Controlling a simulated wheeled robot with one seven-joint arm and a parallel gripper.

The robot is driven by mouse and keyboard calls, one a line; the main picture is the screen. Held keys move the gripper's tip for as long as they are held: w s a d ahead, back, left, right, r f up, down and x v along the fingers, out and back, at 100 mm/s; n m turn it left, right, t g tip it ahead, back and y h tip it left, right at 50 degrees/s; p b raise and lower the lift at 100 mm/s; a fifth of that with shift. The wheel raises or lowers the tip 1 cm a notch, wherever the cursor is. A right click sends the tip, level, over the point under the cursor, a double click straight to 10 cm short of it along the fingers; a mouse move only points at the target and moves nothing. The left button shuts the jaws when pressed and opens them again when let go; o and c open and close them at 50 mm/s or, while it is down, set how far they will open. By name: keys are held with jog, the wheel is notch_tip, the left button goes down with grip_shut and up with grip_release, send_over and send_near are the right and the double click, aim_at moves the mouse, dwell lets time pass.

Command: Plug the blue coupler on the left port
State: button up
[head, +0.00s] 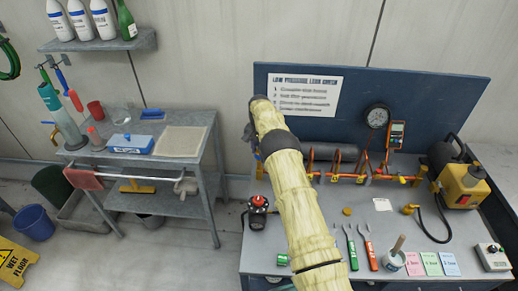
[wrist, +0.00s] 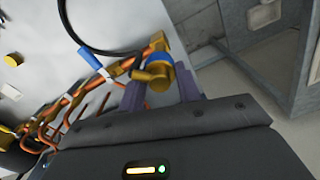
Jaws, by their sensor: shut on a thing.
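My gripper (wrist: 162,88) shows in the wrist view with its two purple fingers on either side of a brass coupler with a blue band (wrist: 160,59). The fingers are shut on this blue coupler. A copper and brass pipe assembly (wrist: 78,90) runs from the lower left up to the coupler. The left port cannot be clearly told apart there, nor whether the coupler touches it or sits on it.
A blue sleeve (wrist: 90,58) and a black hose (wrist: 80,42) lie close to the coupler. A blue back panel (head: 440,100) rises behind.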

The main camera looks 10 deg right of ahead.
jog(key=shift+f, duration=0.55)
jog(key=shift+s+f+b, duration=0.1)
jog(key=shift+f+b, duration=1)
jog(key=shift+b, duration=0.1)
dwell(2.3)
jog(key=o, duration=1.1)
jog(key=shift+r, duration=0.15)
notch_tip(320, 180, up, 17)
jog(key=shift+r+p, duration=0.1)
jog(key=shift+p, duration=0.85)
